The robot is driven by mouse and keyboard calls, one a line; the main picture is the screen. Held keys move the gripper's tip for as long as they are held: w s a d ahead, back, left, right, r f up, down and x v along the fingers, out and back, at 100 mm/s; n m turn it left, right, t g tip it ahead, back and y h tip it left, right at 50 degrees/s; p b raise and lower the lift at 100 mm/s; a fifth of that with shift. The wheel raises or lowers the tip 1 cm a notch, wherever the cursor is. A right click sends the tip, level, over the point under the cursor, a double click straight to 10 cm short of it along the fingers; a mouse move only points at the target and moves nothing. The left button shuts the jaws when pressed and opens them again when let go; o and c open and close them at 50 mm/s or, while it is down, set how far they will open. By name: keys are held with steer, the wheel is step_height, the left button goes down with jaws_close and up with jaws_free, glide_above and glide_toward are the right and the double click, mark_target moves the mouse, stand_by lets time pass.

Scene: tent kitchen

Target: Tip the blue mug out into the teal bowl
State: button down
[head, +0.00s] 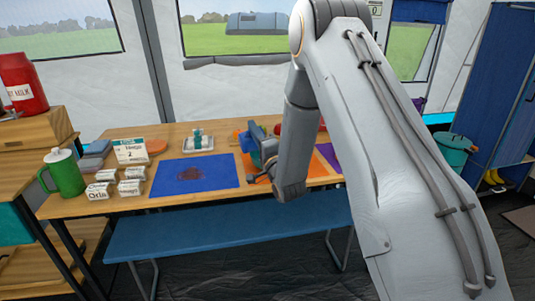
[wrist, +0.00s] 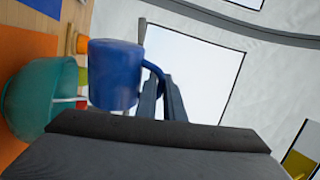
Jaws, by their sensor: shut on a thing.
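The blue mug (wrist: 115,75) is in my gripper (wrist: 165,98), whose fingers are shut on its handle. The wrist view is turned sideways, with the table at its left. The mug is held above the table and looks tipped well over. Its inside is not visible. The teal bowl (wrist: 38,98) is close beside the mug in that view, on an orange mat (wrist: 22,38). In the head view, my gripper (head: 254,140) and the blue mug (head: 255,155) are over the table's right part, partly hidden by my arm.
A blue mat (head: 205,172) with a dark stain lies left of the gripper. A tray (head: 198,143) with a teal item is behind it. A blue bench (head: 210,240) runs in front.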

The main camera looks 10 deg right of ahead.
steer(key=shift+w+d+f+m+h, duration=0.1)
steer(key=shift+d+f+m+h, duration=0.15)
steer(key=shift+d+m+h, duration=0.4)
steer(key=shift+w+d+r+m, duration=0.1)
steer(key=shift+d+r+m, duration=0.1)
steer(key=shift+m, duration=0.45)
